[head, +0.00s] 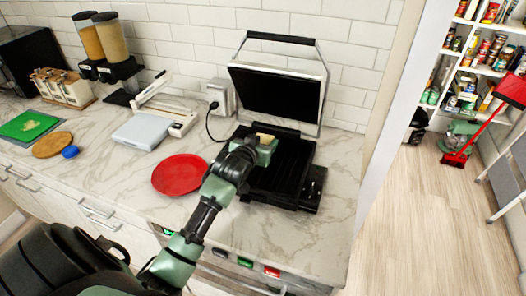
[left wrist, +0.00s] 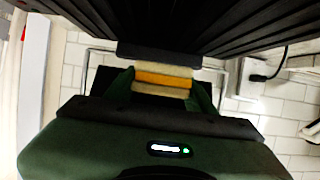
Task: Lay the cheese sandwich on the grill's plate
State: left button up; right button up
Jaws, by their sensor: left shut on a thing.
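The cheese sandwich (head: 265,137) shows as a small pale piece at the tip of my left gripper (head: 262,146) in the head view. In the left wrist view the sandwich (left wrist: 163,79) shows pale bread around an orange cheese layer, gripped between the two green fingers (left wrist: 162,90). The grill stands open, its lid (head: 278,92) raised at the back. Its black ridged plate (head: 287,178) lies under my left gripper and also fills the top of the left wrist view (left wrist: 235,30). I cannot tell whether the sandwich touches the plate. My right gripper is not in view.
A red plate (head: 180,174) lies left of the grill, beside my left arm. A pale-blue scale-like device (head: 142,131), dispensers (head: 112,45) and a green board (head: 27,125) stand further left. Bare marble counter (head: 300,235) lies in front of the grill.

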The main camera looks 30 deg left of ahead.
pick_arm(q)
jog(key=shift+f, duration=2.2)
jog(key=o, duration=1.4)
jog(key=shift+f, duration=0.15)
jog(key=shift+o, duration=0.2)
jog(key=b+v, duration=0.1)
jog(key=v, duration=1.1)
jog(key=shift+r, duration=0.2)
